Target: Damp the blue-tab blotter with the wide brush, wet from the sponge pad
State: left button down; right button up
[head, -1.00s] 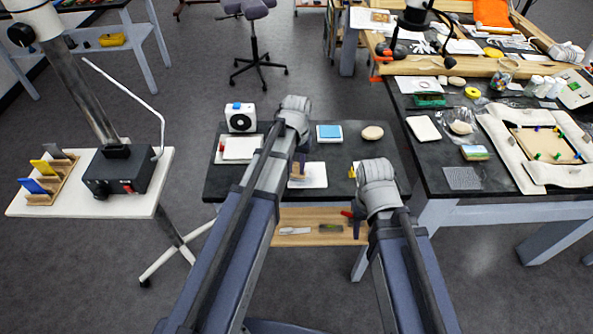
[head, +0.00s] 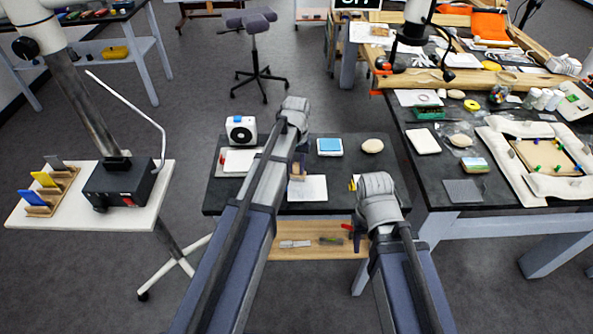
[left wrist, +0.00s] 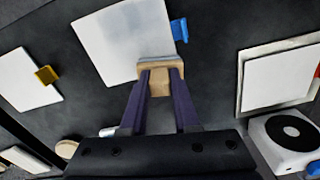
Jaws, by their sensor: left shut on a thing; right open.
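The blue-tab blotter (left wrist: 115,35) is a white sheet with its blue tab (left wrist: 180,30) at one edge; a greyish patch shows on it. In the head view the blotter (head: 312,188) lies on the dark table, partly hidden by my left arm. My left gripper (left wrist: 160,95) is shut on the wide brush (left wrist: 158,68), a pale wooden block over the blotter's near edge. Whether its bristles touch is unclear. The sponge pad (head: 330,146), blue in a white tray, sits behind the blotter. My right gripper (head: 358,240) is open near the table's front edge.
A yellow-tab blotter (left wrist: 25,80) and a red-tab blotter (left wrist: 280,75) lie either side. A white fan box (head: 241,130) and a beige round stone (head: 372,146) stand on the table. A wooden shelf (head: 300,252) with small tools is below. A cluttered bench (head: 420,180) adjoins at right.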

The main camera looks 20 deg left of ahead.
pick_arm(q)
jog(key=shift+w+d, duration=0.25)
jog(key=shift+d, duration=0.6)
jog(key=shift+w+d, duration=0.2)
jog(key=shift+d, duration=0.6)
jog(key=shift+s+d, duration=0.3)
jog(key=shift+s, duration=0.7)
jog(key=shift+s+d, duration=0.25)
jog(key=shift+s, duration=0.7)
jog(key=shift+s, duration=0.1)
jog(key=shift+s+d, duration=0.3)
jog(key=shift+s, duration=0.65)
jog(key=shift+s+d, duration=0.25)
jog(key=shift+s, duration=0.65)
jog(key=shift+w, duration=0.15)
jog(key=shift+w+a, duration=0.3)
jog(key=shift+w, duration=0.65)
jog(key=shift+w+a, duration=0.25)
jog(key=shift+w, duration=0.65)
